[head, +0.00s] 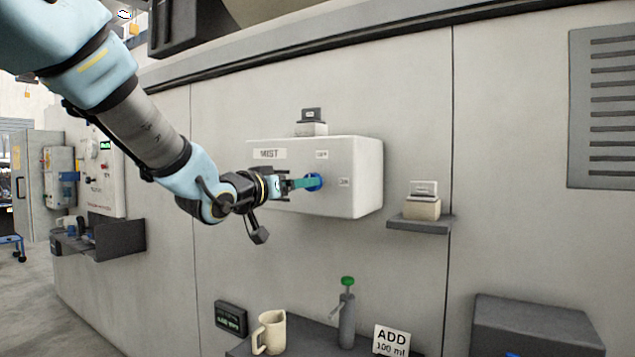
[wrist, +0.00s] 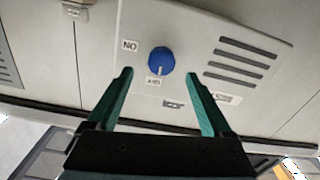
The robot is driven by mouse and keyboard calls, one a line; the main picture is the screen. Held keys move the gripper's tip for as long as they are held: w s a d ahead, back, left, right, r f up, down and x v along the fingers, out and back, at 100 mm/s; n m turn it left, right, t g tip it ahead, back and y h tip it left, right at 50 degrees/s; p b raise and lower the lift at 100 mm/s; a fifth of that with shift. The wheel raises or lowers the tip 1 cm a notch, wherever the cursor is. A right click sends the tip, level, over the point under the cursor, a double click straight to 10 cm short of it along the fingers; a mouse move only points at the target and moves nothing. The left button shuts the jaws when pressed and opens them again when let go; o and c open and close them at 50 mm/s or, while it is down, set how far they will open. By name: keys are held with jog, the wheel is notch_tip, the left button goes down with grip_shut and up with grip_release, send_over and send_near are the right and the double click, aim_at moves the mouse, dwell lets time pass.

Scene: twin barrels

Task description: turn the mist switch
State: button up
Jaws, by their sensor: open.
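The mist switch is a blue round knob (head: 314,181) on the front of a white box (head: 345,200) labelled MIST. In the wrist view the knob (wrist: 161,58) shows upside down, with a pale mark facing the OFF label (wrist: 154,82). The ON label (wrist: 129,46) is off to its side. My gripper (head: 302,183) is at the knob in the head view, hiding part of it. In the wrist view my gripper (wrist: 160,74) is open, its teal fingers spread either side of the knob's line. I cannot tell whether they touch it.
A small block with a plate (head: 311,122) stands on the box. A shelf (head: 420,223) to the right holds another block. Below are a cream jug (head: 269,333), a green-topped bottle (head: 347,315) and an ADD 100 ml sign (head: 391,341). Slots (wrist: 247,58) mark the box face.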

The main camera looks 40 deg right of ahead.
jog(key=p+x, duration=0.3)
jog(key=x, duration=0.5)
jog(key=shift+w+d+f, duration=0.1)
jog(key=shift+w+d, duration=0.1)
jog(key=shift+c, duration=0.2)
grip_shut()
